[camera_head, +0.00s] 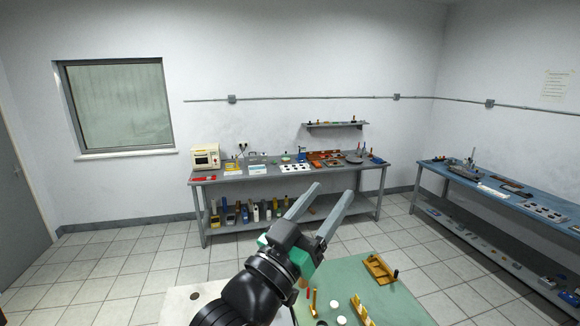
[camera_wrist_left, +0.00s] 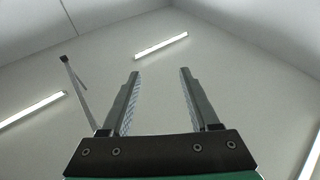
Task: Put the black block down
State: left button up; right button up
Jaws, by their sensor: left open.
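My left gripper (camera_head: 334,189) is raised above the green-topped table (camera_head: 386,300), its fingers pointing up and away. Its two grey fingers are apart with nothing between them. The left wrist view also shows the open, empty fingers (camera_wrist_left: 160,72) against the ceiling. I cannot pick out the black block for certain. A small dark piece (camera_head: 396,273) is at the right end of a wooden frame (camera_head: 379,269) on the green table, and I cannot tell if it is the block. My left arm hides part of the near table. My right gripper is not in view.
A white surface (camera_head: 180,304) lies left of my arm. Brass parts (camera_head: 361,312) and a white disc (camera_head: 341,306) are on the green table. A cluttered grey bench (camera_head: 235,179) stands at the back wall, and a blue bench (camera_head: 470,189) at the right.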

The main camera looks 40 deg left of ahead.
pick_arm(q)
jog(key=s+d+r+m+t+h, duration=0.1)
jog(key=s+d+r+t, duration=0.1)
jog(key=s+r, duration=0.4)
jog(key=s+d+r+m+t+h, duration=0.1)
jog(key=s+d+r+t+h, duration=0.1)
jog(key=s+r, duration=0.4)
jog(key=s+d+t, duration=0.1)
jog(key=s, duration=0.2)
jog(key=shift+d+r, duration=0.25)
jog(key=shift+d, duration=0.1)
jog(key=o, duration=0.4)
jog(key=shift+c, duration=0.2)
